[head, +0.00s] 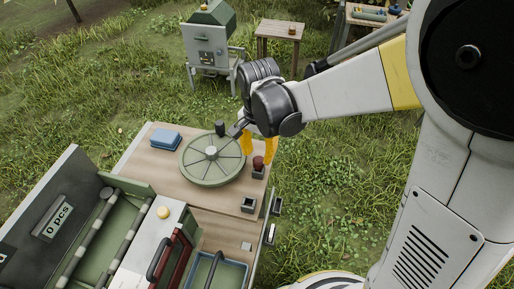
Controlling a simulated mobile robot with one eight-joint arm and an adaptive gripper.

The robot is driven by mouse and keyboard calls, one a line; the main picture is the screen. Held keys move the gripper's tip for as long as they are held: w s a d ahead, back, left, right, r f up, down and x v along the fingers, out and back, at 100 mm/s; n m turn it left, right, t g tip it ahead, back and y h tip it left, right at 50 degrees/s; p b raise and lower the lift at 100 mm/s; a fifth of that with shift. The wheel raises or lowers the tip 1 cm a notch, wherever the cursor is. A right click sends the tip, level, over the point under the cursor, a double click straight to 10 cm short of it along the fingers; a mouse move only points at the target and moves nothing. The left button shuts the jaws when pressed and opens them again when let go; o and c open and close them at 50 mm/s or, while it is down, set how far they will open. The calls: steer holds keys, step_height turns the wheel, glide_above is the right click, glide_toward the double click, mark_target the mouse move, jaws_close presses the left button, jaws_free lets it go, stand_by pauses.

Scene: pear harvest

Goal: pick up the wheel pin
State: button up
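A small piece with a dark red knob (258,162), which looks like the wheel pin, stands upright in a dark square holder (258,173) near the right edge of the wooden table. My gripper (259,147) has two yellow fingers, pointing down and spread apart. They are just above and around the knob in this view. Whether they touch it, and their exact height, I cannot tell. A round green spoked wheel (205,171) lies left of the gripper, with a dark upright handle (220,127) on its far rim.
A blue box (165,139) lies left of the wheel. Two dark sockets (248,204) (276,205) are at the table's right side. A machine with a "0 pcs" display (53,222) and a blue-rimmed tray (219,272) are in front. Grass lies to the right.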

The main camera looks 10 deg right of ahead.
mark_target(259, 159)
steer(key=f, duration=0.1)
steer(key=f+b, duration=0.1)
steer(key=f, duration=0.1)
steer(key=f+b, duration=0.1)
steer(key=f, duration=0.1)
steer(key=shift+w+d+f, duration=0.1)
steer(key=shift+w+f, duration=0.1)
steer(key=shift+w, duration=0.1)
steer(key=shift+r, duration=0.1)
steer(key=shift+c, duration=0.4)
jaws_close()
